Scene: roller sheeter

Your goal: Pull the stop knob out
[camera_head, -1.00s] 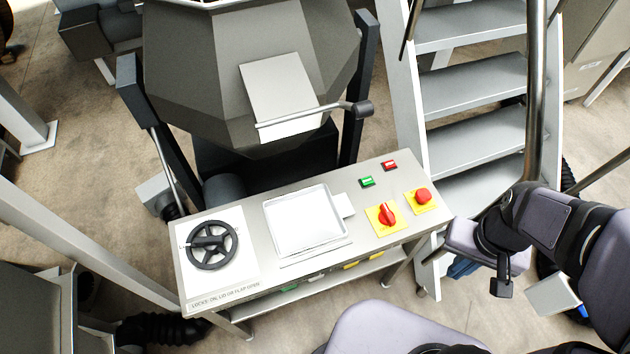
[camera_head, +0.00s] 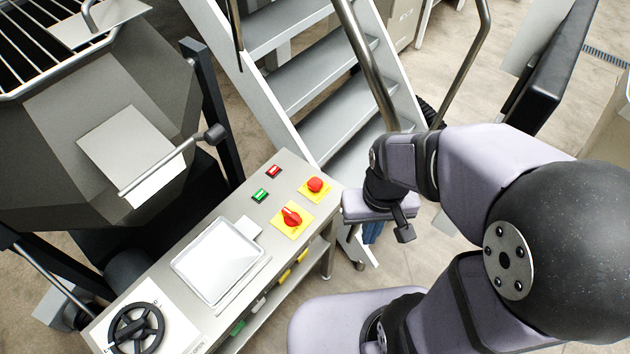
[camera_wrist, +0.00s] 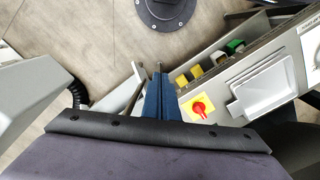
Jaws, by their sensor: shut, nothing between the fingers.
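The red mushroom-shaped stop knob (camera_head: 315,185) sits on a yellow plate at the right end of the grey control panel in the head view. Just in front of it on the panel is a red rotary switch (camera_head: 291,217), also on a yellow plate. A red switch on a yellow plate (camera_wrist: 200,107), apparently the rotary one, shows right of my fingers in the wrist view. My gripper (camera_head: 372,234) is off the panel's right end, pointing down, apart from the knob. Its blue fingers (camera_wrist: 159,80) are together and empty. I cannot make out the stop knob in the wrist view.
The panel also carries a green button (camera_head: 260,196), a red button (camera_head: 274,171), a white tray (camera_head: 218,260) and a black handwheel (camera_head: 136,328). Metal stairs (camera_head: 330,100) with a handrail (camera_head: 366,65) stand behind my gripper. Open floor lies right of the panel.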

